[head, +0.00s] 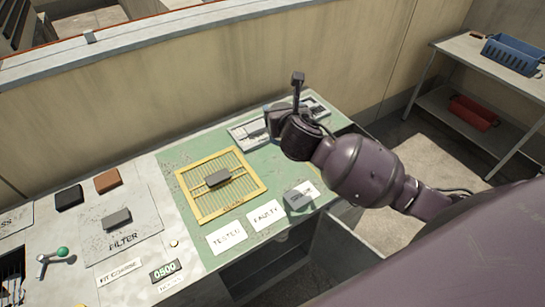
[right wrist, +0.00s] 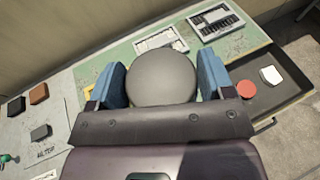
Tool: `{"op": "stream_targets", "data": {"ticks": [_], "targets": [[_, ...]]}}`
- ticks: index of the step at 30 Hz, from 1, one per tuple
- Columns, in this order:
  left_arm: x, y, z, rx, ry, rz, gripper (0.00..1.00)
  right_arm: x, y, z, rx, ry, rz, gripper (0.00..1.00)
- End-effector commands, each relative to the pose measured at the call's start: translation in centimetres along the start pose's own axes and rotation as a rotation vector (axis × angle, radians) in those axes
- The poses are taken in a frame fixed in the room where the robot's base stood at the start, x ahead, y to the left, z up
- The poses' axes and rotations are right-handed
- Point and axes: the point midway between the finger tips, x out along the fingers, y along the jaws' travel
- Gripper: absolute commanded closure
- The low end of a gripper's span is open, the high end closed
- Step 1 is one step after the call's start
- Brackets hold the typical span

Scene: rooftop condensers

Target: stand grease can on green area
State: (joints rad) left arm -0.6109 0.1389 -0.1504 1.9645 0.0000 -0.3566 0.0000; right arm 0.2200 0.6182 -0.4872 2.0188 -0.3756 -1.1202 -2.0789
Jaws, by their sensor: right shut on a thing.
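My right gripper (right wrist: 162,85) has its two blue fingers on either side of a dark grey round-topped can (right wrist: 161,75), which it grips. The can's label and lower part are hidden, so I cannot tell its height above the bench. In the head view my right gripper (head: 278,118) is over the far right part of the green area (head: 180,150), and my wrist mostly hides the can. The green area also shows in the right wrist view (right wrist: 245,42). My left gripper is in neither view.
On the green area are a yellow grid (head: 250,182) with a grey block (head: 217,178), a grey tray (head: 317,105), white TESTED (head: 226,237) and FAULTY (head: 265,215) labels, and a small grey box (head: 299,197). An open drawer (right wrist: 290,95) holds a red disc (right wrist: 244,89).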

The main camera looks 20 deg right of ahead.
Motion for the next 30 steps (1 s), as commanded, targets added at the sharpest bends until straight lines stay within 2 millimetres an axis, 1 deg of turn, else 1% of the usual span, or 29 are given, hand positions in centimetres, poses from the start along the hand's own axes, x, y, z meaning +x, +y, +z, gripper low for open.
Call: {"op": "stream_targets", "data": {"ticks": [1,3,6,9,11,14,23,30], "targets": [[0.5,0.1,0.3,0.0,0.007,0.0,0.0,2.0,-0.8,-0.4,0.018,0.001,-0.043,0.6],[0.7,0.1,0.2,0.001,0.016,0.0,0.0,4.1,-2.0,-0.7,0.039,0.008,-0.093,0.6],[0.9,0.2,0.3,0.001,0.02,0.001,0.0,6.4,-3.4,-1.0,0.063,0.019,-0.15,0.6],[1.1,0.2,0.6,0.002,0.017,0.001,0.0,7.7,-4.3,-1.3,0.077,0.027,-0.185,0.6],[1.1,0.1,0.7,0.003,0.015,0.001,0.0,8.2,-4.6,-1.5,0.083,0.031,-0.196,0.6],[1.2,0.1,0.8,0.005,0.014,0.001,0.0,8.7,-4.8,-2.5,0.086,0.036,-0.204,0.6],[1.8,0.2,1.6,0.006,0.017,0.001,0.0,10.7,-4.7,-8.5,0.086,0.037,-0.204,0.6],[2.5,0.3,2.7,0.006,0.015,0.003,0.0,12.2,-4.6,-13.4,0.086,0.038,-0.203,0.6]]}}
